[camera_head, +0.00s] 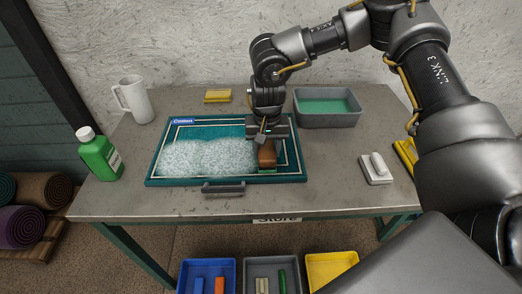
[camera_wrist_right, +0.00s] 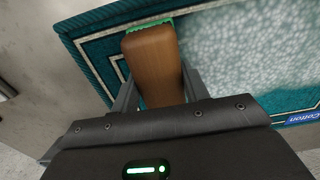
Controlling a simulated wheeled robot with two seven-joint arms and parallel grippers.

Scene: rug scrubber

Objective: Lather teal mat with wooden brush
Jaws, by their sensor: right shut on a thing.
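My right gripper (camera_head: 267,140) is shut on the wooden brush (camera_head: 267,155), over the mat's right part. In the right wrist view the brush (camera_wrist_right: 152,60) sits between the fingers, its green bristles at the mat near the border. Whether the bristles press on the mat is hard to tell. My left gripper is not in view.
A grey basin (camera_head: 327,120) with green liquid stands back right. A white-handled block (camera_head: 376,168) lies at right. A green bottle (camera_head: 98,157) and white jug (camera_head: 134,100) stand left. A yellow sponge (camera_head: 218,96) lies behind. A dark handle (camera_head: 223,188) is at the front.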

